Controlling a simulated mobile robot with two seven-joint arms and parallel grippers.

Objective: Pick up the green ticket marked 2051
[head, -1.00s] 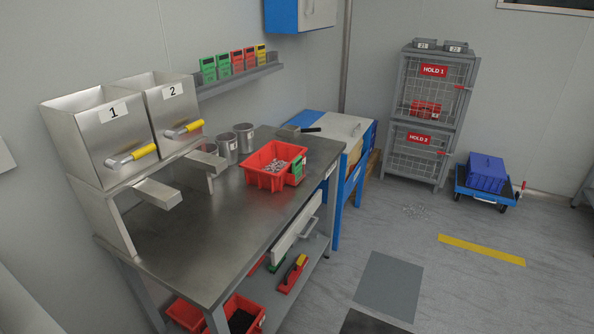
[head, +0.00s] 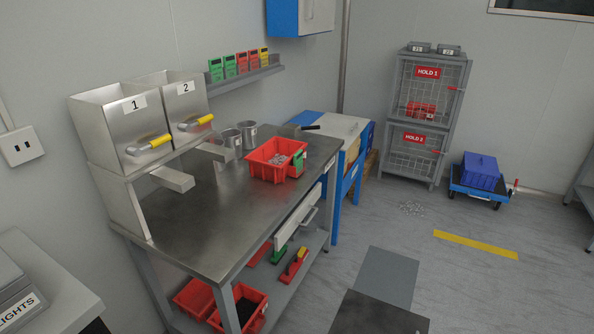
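Two green tickets, the left one (head: 215,70) and the one beside it (head: 229,66), stand upright on a grey wall shelf (head: 240,80) above the steel bench. Another green tag (head: 298,160) hangs on the right side of a red bin (head: 264,164) on the bench. The numbers on all of them are too small to read. Neither of my grippers shows in the head view.
The steel bench (head: 215,222) carries hoppers 1 (head: 115,125) and 2 (head: 185,95) and two metal cups (head: 232,140). A blue-sided table (head: 335,126) adjoins it. The hold cages (head: 427,110) and a blue cart (head: 480,180) stand at the back right. Floor is open right of the bench.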

